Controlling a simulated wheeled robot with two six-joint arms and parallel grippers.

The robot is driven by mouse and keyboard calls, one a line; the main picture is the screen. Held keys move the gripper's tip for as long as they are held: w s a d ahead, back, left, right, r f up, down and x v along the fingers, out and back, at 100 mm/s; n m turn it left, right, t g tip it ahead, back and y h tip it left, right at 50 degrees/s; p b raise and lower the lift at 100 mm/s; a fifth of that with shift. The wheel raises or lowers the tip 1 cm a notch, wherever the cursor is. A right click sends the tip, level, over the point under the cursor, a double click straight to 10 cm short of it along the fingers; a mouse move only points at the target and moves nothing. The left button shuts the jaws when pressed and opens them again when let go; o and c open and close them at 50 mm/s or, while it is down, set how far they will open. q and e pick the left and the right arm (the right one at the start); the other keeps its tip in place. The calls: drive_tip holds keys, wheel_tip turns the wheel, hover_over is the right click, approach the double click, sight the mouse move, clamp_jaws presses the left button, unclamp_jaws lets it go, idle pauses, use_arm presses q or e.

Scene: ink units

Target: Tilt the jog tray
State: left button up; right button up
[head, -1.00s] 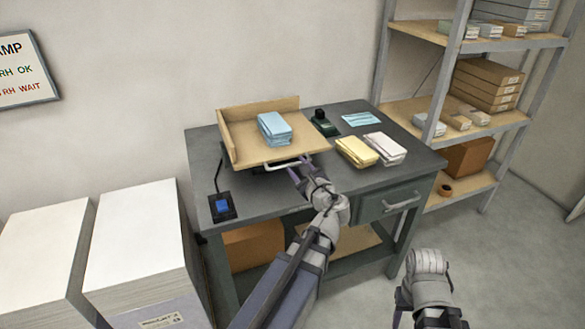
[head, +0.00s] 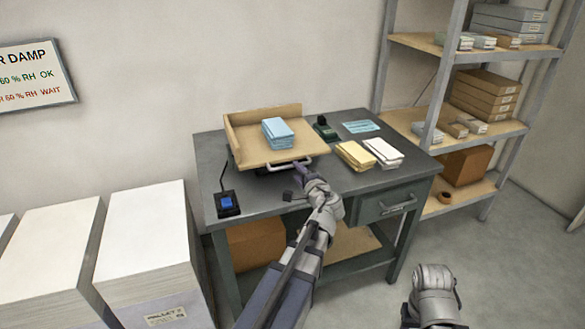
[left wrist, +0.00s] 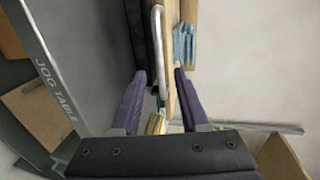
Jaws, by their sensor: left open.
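The tan wooden jog tray (head: 250,151) sits on the dark grey table, with raised walls at its back and left. A blue paper stack (head: 278,132) lies in it. A pale bar handle (head: 291,164) runs along its front edge. My left gripper (head: 295,180) is open and empty just in front of the handle. In the left wrist view the handle (left wrist: 158,45) lies ahead of the spread purple fingers (left wrist: 160,88), and the blue stack (left wrist: 184,45) shows beyond. I cannot tell whether a finger touches the handle. My right gripper does not show; only part of that arm does.
A blue switch (head: 227,203) is at the table's front left. Yellow (head: 355,155) and white (head: 384,152) stacks lie right of the tray, with a dark green device (head: 325,128) behind. Tall paper piles (head: 150,240) stand left; a shelf (head: 410,120) stands right.

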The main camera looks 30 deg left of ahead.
sight(292, 166)
use_arm(q)
drive_tip(key=b+x, duration=0.1)
drive_tip(key=x, duration=0.5)
drive_tip(key=shift+a, duration=0.1)
drive_tip(key=shift+c, duration=0.3)
clamp_jaws()
idle(1.0)
